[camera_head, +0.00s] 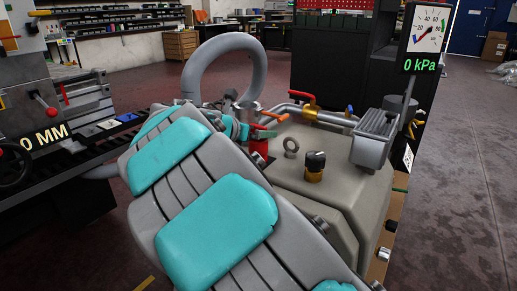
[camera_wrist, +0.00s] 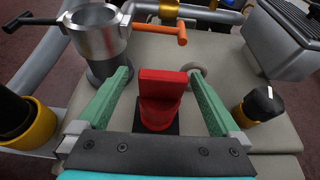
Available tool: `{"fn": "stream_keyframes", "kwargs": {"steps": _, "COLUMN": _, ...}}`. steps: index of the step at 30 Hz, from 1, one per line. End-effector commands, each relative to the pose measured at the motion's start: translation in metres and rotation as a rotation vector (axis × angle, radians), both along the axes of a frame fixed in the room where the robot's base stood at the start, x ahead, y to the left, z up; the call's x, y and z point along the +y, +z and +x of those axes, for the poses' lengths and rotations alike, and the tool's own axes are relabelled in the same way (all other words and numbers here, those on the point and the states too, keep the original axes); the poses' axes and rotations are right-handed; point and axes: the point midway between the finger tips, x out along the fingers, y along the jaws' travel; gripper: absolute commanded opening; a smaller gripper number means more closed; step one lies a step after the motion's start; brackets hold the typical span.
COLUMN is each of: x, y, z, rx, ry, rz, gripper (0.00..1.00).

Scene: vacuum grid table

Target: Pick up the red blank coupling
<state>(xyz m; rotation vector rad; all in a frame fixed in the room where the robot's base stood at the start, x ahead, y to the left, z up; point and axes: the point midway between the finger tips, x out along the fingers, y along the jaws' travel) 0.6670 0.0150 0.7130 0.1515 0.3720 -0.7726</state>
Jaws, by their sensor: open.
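The red blank coupling (camera_wrist: 162,98) stands upright on a dark square patch on the beige machine top, between the two green fingers of my gripper (camera_wrist: 165,95) in the wrist view. The fingers are open, with a gap on each side of the coupling. In the head view the red coupling (camera_head: 259,146) shows only in part, behind my arm, and my gripper (camera_head: 257,130) is mostly hidden there too.
A black-capped brass fitting (camera_wrist: 259,105) is to the right. An eye bolt (camera_head: 291,147) and a grey box (camera_head: 374,138) are also on the machine. A gauge reads 0 kPa.

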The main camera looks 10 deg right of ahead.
Motion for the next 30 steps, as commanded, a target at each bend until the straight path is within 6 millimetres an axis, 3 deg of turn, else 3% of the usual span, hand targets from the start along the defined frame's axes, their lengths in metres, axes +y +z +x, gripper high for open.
{"fn": "stream_keyframes", "kwargs": {"steps": 6, "x": -0.024, "y": -0.012, "z": 0.019, "rx": 0.001, "ry": -0.005, "rz": 0.001, "gripper": 1.00}}
{"fn": "stream_keyframes", "kwargs": {"steps": 14, "x": -0.025, "y": -0.012, "z": 0.022, "rx": 0.000, "ry": -0.003, "rz": 0.001, "gripper": 1.00}}
{"fn": "stream_keyframes", "kwargs": {"steps": 30, "x": -0.025, "y": -0.012, "z": 0.022, "rx": 0.000, "ry": -0.003, "rz": 0.001, "gripper": 0.39}}
